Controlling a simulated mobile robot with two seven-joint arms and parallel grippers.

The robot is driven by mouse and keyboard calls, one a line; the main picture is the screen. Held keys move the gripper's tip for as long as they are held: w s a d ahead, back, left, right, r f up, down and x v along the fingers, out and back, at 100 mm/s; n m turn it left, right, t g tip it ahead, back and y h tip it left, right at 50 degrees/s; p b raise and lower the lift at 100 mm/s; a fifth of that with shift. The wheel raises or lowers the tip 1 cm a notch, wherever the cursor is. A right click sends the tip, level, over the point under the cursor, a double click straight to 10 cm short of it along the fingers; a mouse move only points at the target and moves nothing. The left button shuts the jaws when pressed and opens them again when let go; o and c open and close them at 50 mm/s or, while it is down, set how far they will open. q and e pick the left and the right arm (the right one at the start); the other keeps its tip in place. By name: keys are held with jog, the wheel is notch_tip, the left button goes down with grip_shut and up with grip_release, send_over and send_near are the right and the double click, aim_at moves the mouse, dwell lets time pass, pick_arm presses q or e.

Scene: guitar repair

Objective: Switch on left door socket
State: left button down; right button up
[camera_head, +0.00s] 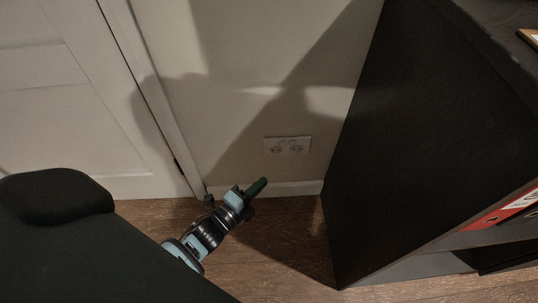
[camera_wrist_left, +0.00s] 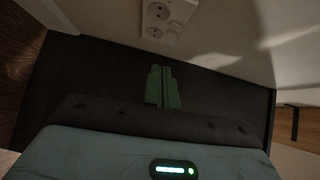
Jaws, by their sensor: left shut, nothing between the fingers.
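The left door socket (camera_head: 287,145) is a white double wall socket, low on the wall between the white door and the dark cabinet. It also shows in the left wrist view (camera_wrist_left: 165,18), at the top and partly cut off by the frame edge. Its switches are too small to read as on or off. My left gripper (camera_head: 261,184) has green fingers, shut and empty, in front of the wall, below and left of the socket in the head view. In the left wrist view its fingers (camera_wrist_left: 162,86) point toward the socket, apart from it. My right gripper is not in view.
A white door (camera_head: 75,90) with its frame stands at the left. A dark cabinet (camera_head: 420,130) stands close on the right of the socket, with a red folder (camera_head: 490,217) on its shelf. Wooden floor (camera_head: 290,225) lies below, clear between door and cabinet.

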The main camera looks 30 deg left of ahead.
pick_arm(q)
jog(key=shift+s+a, duration=0.15)
jog(key=shift+s, duration=0.7)
